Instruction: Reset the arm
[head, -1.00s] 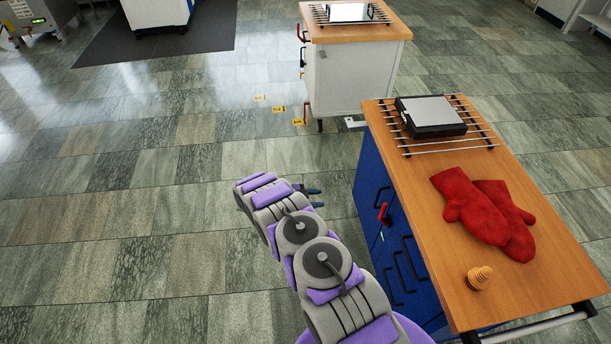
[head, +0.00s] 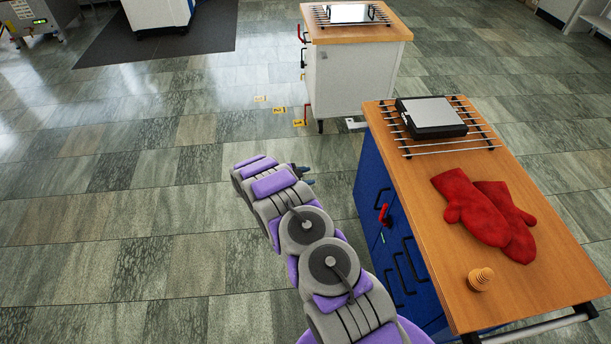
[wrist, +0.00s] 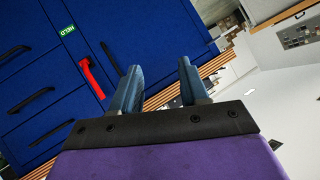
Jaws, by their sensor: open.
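My purple and grey arm reaches out over the open floor, left of the blue cabinet (head: 373,180). My gripper (head: 308,176) is at its far end, its fingertips partly hidden behind the arm in the head view. In the wrist view my gripper (wrist: 160,88) is open, with a clear gap between its two grey-blue fingers and nothing held. The blue cabinet front (wrist: 50,75) fills the left of that view, with a red handle (wrist: 90,78) and a green label beside it. The gripper appears apart from the cabinet.
The cabinet's wooden top (head: 420,180) carries red oven mitts (head: 475,212), a small ribbed wooden piece (head: 481,279), and a black and silver device (head: 431,115) on a wire rack. A white cabinet (head: 355,75) stands behind. Tiled floor (head: 110,220) at left is clear.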

